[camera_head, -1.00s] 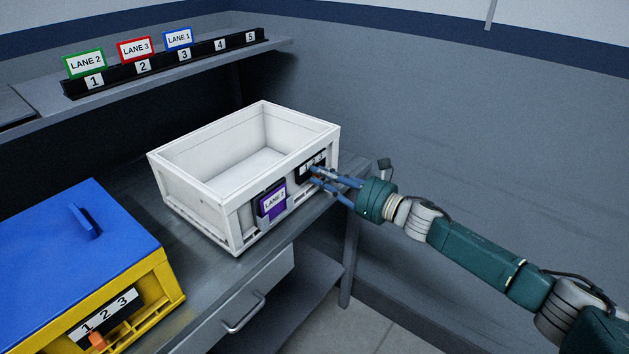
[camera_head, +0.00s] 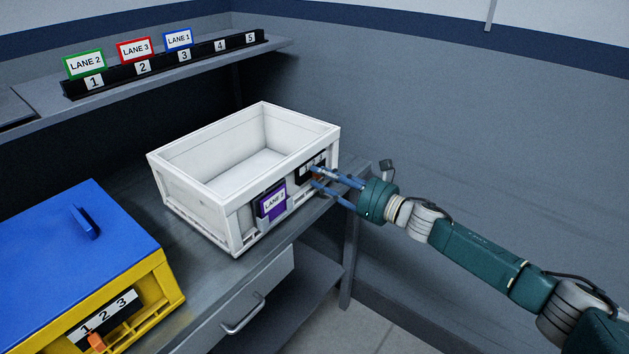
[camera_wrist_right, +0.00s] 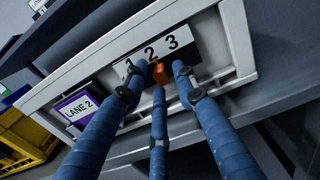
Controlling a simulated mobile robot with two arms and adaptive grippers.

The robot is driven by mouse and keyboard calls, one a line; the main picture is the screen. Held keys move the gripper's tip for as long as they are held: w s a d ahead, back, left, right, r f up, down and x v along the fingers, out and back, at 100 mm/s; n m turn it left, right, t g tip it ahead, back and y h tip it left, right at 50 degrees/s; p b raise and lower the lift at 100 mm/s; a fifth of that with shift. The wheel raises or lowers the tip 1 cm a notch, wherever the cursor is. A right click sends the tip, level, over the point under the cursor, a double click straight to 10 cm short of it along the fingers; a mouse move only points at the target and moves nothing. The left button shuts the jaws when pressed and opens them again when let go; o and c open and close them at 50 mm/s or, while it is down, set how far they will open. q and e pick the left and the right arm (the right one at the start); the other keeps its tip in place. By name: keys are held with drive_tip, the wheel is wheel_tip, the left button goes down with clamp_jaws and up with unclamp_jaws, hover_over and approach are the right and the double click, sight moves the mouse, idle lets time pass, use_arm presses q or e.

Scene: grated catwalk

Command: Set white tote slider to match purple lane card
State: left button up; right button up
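The white tote (camera_head: 200,199) stands on the workbench with its front facing me. A purple-framed card reading LANE 2 (camera_head: 272,203) is on its front, and it also shows in the right wrist view (camera_wrist_right: 76,108). Right of the card is a number strip marked 1, 2, 3 (camera_wrist_right: 150,52). The orange slider knob (camera_wrist_right: 159,75) sits below the 2, partly hidden by my fingers. My right gripper (camera_head: 315,177) is open at the tote's front, its fingers spread around the knob with gaps beside it. I cannot tell whether one finger touches it. My left gripper is out of view.
A yellow tote (camera_head: 165,285) with a blue lid (camera_head: 60,260) and its own 1-2-3 strip stands at the lower left. A shelf (camera_head: 215,63) above holds a rack of lane cards numbered 1 to 5. A drawer (camera_head: 240,305) is below the bench top.

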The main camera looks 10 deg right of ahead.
drive_tip(key=v, duration=0.6)
drive_tip(key=shift+s+d+b, duration=0.2)
drive_tip(key=shift+s+b, duration=0.15)
drive_tip(key=shift+b, duration=0.1)
